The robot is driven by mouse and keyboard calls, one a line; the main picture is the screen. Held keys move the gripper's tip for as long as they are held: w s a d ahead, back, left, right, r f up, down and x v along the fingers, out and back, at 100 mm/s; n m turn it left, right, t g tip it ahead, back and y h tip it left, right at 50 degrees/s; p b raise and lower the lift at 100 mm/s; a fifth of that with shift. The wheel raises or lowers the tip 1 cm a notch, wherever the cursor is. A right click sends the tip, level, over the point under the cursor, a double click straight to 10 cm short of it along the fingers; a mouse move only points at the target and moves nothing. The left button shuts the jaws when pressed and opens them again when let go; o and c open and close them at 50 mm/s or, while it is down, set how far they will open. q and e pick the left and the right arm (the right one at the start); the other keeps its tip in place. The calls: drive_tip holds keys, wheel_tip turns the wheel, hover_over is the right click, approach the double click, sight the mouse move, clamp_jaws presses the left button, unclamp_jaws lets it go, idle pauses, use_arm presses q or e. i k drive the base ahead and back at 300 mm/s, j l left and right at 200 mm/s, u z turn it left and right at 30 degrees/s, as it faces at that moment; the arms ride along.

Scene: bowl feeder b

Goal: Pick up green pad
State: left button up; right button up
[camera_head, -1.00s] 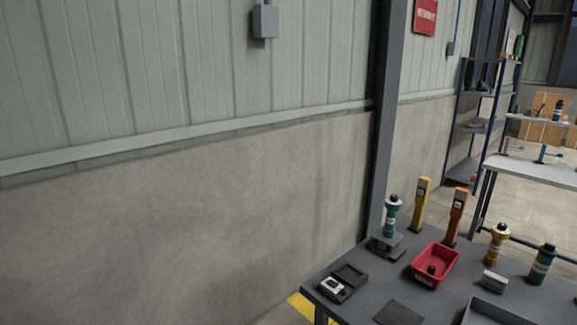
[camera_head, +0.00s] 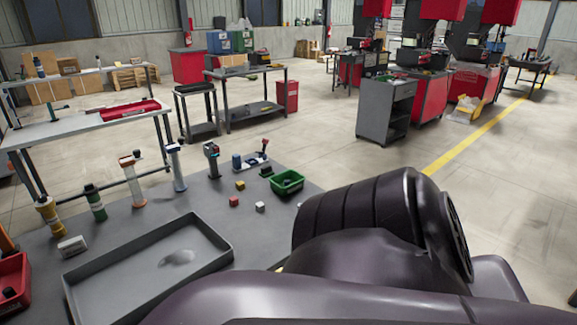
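I cannot make out a distinct green pad. A small green bin (camera_head: 288,190) stands at the right side of the grey workbench, with a dark item in it that is too small to tell. Neither gripper is in view. A dark arm link of mine fills the lower right and hides part of the bench.
A large shallow grey tray (camera_head: 140,272) lies on the bench. Red (camera_head: 234,201), yellow (camera_head: 240,185) and white (camera_head: 260,206) cubes lie right of it. A red bin (camera_head: 12,282) is at the left edge. Other benches and red machines stand behind, with open floor between.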

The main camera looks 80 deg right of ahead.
sight(266, 171)
drive_tip(key=z, duration=2.4)
